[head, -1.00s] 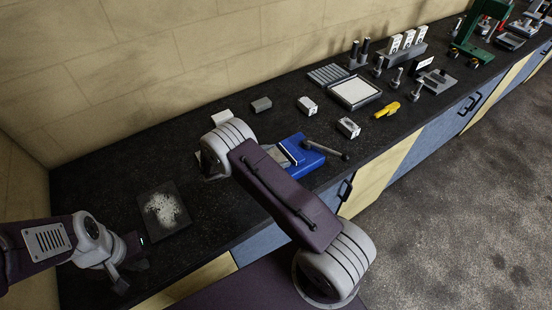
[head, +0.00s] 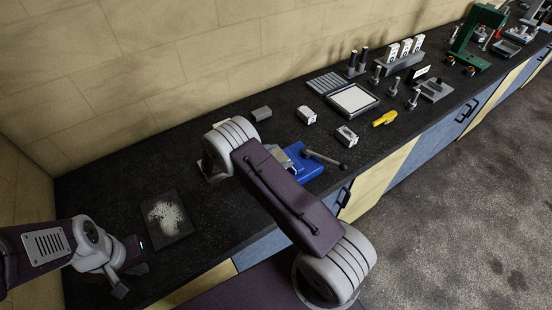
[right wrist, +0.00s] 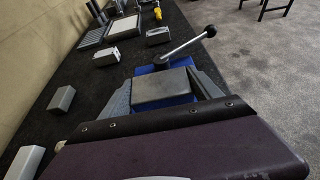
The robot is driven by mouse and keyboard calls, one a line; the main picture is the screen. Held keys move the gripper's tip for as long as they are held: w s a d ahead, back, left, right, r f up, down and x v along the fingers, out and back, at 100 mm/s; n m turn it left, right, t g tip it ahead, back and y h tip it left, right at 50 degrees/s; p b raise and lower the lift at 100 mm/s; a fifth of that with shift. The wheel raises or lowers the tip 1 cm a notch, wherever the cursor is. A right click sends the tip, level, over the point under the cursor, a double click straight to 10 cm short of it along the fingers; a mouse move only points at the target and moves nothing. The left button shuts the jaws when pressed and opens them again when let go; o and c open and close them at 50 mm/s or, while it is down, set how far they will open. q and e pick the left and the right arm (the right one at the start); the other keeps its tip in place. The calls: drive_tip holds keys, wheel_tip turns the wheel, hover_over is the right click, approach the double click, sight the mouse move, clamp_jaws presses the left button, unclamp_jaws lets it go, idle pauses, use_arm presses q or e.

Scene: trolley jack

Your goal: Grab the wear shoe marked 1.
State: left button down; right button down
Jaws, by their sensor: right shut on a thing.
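My right gripper (right wrist: 160,80) is shut on a grey block (right wrist: 163,88), seen between its fingers in the right wrist view, at the blue vise (right wrist: 182,63). No number is readable on the block, so I cannot tell if it is shoe 1. In the head view my right forearm hides this gripper; the vise (head: 304,165) shows beside it. Two pale marked blocks lie loose, one further back (head: 307,115) and one nearer the front (head: 347,138); their marks are unreadable. My left gripper (head: 130,277) is open and empty at the left, near the counter's front.
A dark plate with white grains (head: 166,217) lies at the left. A plain grey block (head: 261,113) lies towards the wall. Beyond the vise are a white tray (head: 354,99), a yellow tool (head: 385,118) and a rack (head: 402,62). The vise handle (head: 325,158) sticks out rightward.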

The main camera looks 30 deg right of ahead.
drive_tip(key=d+r+p, duration=0.3)
drive_tip(key=d+r, duration=0.3)
drive_tip(key=d, duration=0.5)
drive_tip(key=shift+w+r, duration=0.2)
drive_tip(key=shift+w, duration=0.15)
